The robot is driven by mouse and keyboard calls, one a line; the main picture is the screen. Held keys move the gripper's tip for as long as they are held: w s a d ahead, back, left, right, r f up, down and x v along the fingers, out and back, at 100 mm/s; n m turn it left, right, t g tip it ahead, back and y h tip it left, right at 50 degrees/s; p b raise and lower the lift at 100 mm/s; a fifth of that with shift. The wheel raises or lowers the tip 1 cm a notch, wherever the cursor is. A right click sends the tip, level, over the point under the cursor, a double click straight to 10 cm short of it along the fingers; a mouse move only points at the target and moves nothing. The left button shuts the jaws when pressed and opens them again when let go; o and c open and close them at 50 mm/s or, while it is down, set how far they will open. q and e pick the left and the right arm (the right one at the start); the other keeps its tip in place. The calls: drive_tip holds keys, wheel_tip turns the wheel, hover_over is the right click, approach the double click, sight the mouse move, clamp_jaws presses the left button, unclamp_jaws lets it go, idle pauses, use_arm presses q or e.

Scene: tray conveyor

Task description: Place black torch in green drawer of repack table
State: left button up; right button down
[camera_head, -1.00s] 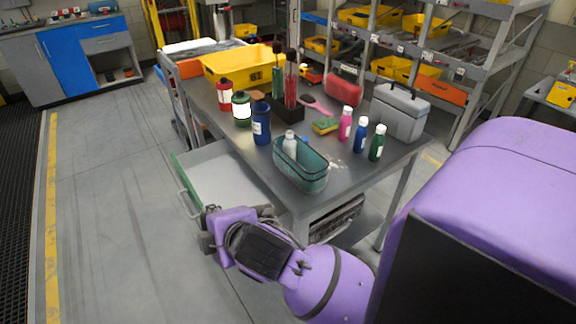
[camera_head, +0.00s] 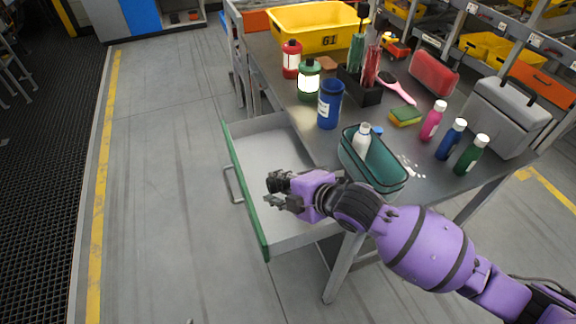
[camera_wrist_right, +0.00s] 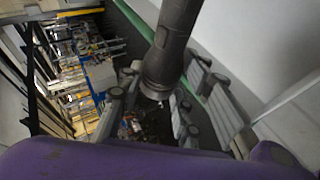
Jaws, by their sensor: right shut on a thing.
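The green-fronted drawer (camera_head: 247,200) of the repack table is pulled open, its pale inside bare where it shows. My right gripper (camera_head: 272,192) is over the drawer's front part, close to the green front. In the wrist view my right gripper (camera_wrist_right: 158,98) is shut on the black torch (camera_wrist_right: 173,45), a dark cylinder between the fingers; its far end runs out of the frame. The drawer's green edge and pale inside (camera_wrist_right: 250,45) lie beyond the torch there. The torch is hard to make out in the head view. My left gripper is not in view.
The table edge and leg are beside my right arm. Floor left of the drawer is clear.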

drive_tip(key=shift+s+a+f, duration=0.1)
drive_tip(key=shift+s+f, duration=0.05)
drive_tip(key=shift+f, duration=2.3)
drive_tip(key=shift+s+f, duration=0.1)
drive_tip(key=shift+f, duration=2.3)
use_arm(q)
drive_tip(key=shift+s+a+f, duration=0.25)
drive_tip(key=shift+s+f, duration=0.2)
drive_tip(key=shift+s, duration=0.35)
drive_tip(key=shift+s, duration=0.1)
use_arm(e)
drive_tip(key=shift+f+b, duration=0.3)
drive_tip(key=shift+b, duration=0.05)
drive_tip(key=shift+f, duration=0.35)
drive_tip(key=c, duration=1.3)
unclamp_jaws()
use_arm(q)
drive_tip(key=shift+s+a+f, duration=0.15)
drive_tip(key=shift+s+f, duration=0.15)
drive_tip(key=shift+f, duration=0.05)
use_arm(e)
drive_tip(key=shift+o, duration=0.2)
